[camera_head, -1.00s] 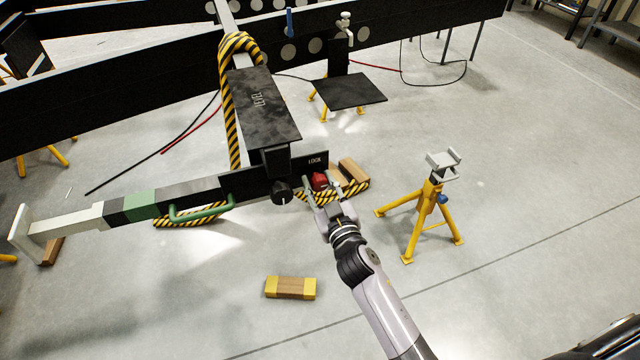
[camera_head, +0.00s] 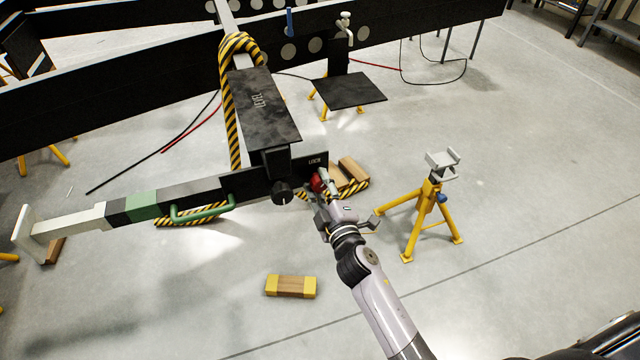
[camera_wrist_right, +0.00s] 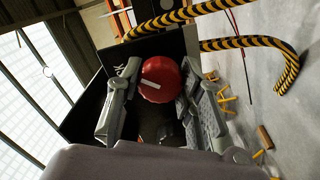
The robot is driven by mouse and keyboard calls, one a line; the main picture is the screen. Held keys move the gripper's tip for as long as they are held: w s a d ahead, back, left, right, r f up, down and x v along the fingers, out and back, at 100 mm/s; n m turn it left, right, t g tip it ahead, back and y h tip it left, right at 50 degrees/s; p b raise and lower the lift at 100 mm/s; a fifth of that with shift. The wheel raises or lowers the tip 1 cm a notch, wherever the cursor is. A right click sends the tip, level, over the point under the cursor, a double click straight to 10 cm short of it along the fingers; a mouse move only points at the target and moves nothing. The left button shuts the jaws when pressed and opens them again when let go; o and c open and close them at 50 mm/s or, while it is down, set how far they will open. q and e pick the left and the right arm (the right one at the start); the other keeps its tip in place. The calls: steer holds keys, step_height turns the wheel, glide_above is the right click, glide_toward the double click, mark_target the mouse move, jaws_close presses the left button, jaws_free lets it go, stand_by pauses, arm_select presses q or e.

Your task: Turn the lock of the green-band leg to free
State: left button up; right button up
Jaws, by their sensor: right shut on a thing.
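The green-band leg (camera_head: 142,205) runs out to the left from a black housing, with a pale foot plate at its far end and a green handle (camera_head: 202,213) beneath. The red lock knob (camera_head: 317,183) sits at the right end of the housing, by a plate marked LOCK (camera_head: 314,161). In the right wrist view the red knob (camera_wrist_right: 161,79) has a tilted white mark and lies between the two grey fingers. My right gripper (camera_head: 321,190) is shut on this knob. The knob is partly hidden in the head view. My left gripper is out of view.
A black knob (camera_head: 282,192) is on the housing's front, close left of my gripper. A yellow stand (camera_head: 428,205) stands to the right. A wooden block with yellow ends (camera_head: 290,287) lies on the floor. Striped hose (camera_head: 232,110) hangs around the beam.

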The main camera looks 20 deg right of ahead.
steer(key=n, duration=0.3)
steer(key=shift+n, duration=2.3)
steer(key=o, duration=1.2)
steer(key=shift+c, duration=0.2)
steer(key=shift+s, duration=0.1)
steer(key=s, duration=1.1)
steer(key=shift+s+d, duration=0.2)
steer(key=shift+s, duration=0.2)
